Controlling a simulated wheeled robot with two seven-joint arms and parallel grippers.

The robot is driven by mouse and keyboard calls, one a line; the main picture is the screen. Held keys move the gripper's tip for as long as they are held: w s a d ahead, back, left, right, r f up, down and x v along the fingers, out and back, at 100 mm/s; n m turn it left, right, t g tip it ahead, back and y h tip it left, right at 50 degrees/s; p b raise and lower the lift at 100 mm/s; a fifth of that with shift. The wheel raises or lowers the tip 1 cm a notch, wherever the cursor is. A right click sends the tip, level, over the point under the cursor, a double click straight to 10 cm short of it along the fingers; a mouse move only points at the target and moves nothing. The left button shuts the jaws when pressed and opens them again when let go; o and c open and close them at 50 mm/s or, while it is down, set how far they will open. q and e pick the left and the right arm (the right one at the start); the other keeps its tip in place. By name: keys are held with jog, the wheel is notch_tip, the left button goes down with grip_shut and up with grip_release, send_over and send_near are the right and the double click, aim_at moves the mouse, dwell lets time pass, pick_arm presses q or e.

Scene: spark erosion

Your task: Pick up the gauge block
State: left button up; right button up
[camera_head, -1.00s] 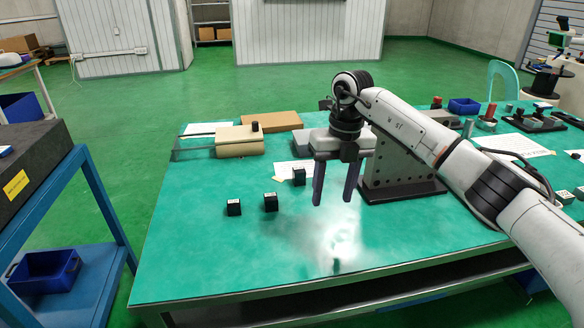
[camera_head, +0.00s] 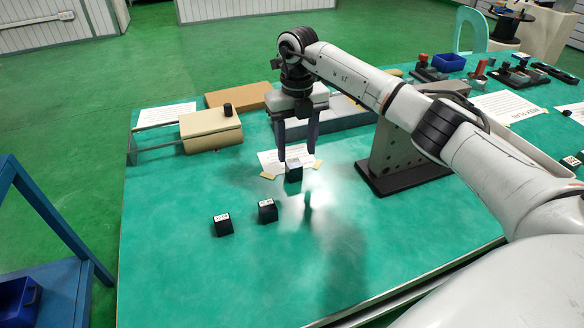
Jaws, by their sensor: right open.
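Three small dark blocks with pale tops stand on the green table. One block (camera_head: 223,224) is at the left, one block (camera_head: 267,211) is in the middle, and one block (camera_head: 293,171) is farther back beside a paper sheet. I cannot tell from their looks which is the gauge block. My right gripper (camera_head: 297,151) is open and empty, its fingers pointing down above and slightly behind the back block, apart from the other two. My left gripper is out of view.
A beige box (camera_head: 211,130) with rods and a black knob stands at the back left. A paper sheet (camera_head: 270,160) lies behind the back block. The table's front (camera_head: 230,285) is clear.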

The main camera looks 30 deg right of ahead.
aim_at(294, 163)
jog(key=f, duration=0.5)
jog(key=shift+w+a+f+p, duration=0.2)
jog(key=shift+w+f+p, duration=0.05)
jog(key=shift+f+p, duration=0.1)
jog(key=shift+r, duration=0.1)
grip_shut()
